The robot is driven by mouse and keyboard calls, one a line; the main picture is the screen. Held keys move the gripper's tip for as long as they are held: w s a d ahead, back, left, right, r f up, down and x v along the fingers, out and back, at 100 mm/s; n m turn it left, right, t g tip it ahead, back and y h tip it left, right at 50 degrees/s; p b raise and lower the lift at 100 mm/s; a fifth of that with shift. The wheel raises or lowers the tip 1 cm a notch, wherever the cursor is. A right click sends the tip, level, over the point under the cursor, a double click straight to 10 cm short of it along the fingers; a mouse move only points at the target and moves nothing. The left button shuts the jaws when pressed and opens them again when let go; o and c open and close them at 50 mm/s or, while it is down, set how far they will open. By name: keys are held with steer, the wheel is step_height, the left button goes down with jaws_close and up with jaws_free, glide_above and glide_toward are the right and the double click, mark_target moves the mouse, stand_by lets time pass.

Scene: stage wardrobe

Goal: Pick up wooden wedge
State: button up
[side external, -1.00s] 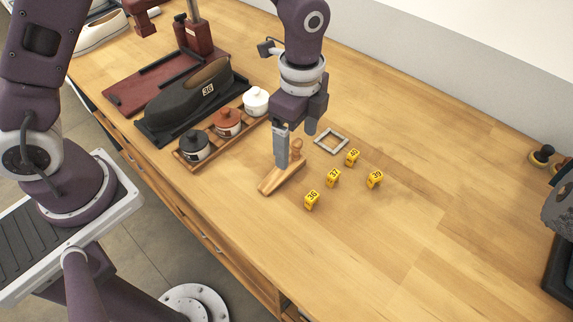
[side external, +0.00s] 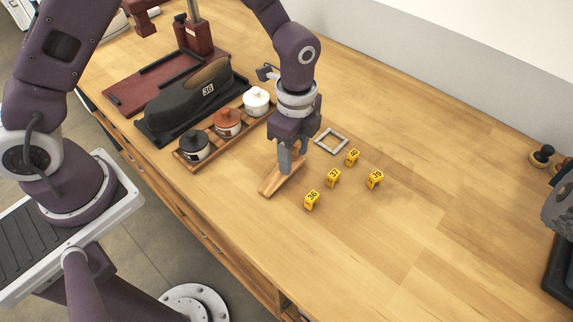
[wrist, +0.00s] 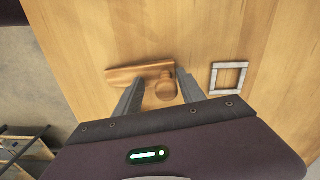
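The wooden wedge (side external: 270,187) lies on the workbench, a tan block with a round knob on it. In the wrist view the wedge (wrist: 136,74) runs across the picture, and its knob (wrist: 166,88) shows between my fingers. My gripper (side external: 289,163) is low over the wedge's knob end in the side view and covers part of it. In the wrist view my gripper (wrist: 160,78) is open, with one finger to each side of the knob. A gap shows around the knob. I cannot tell how far the fingertips are above the bench.
Several yellow numbered markers (side external: 333,178) stand right of the wedge, and a grey square frame (side external: 331,132) lies behind them. A wooden tray (side external: 181,157) with three lidded pots is to the left. A dark shoe form (side external: 190,103) lies beyond.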

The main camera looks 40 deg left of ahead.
steer(key=shift+s+f, duration=0.2)
steer(key=shift+s, duration=0.1)
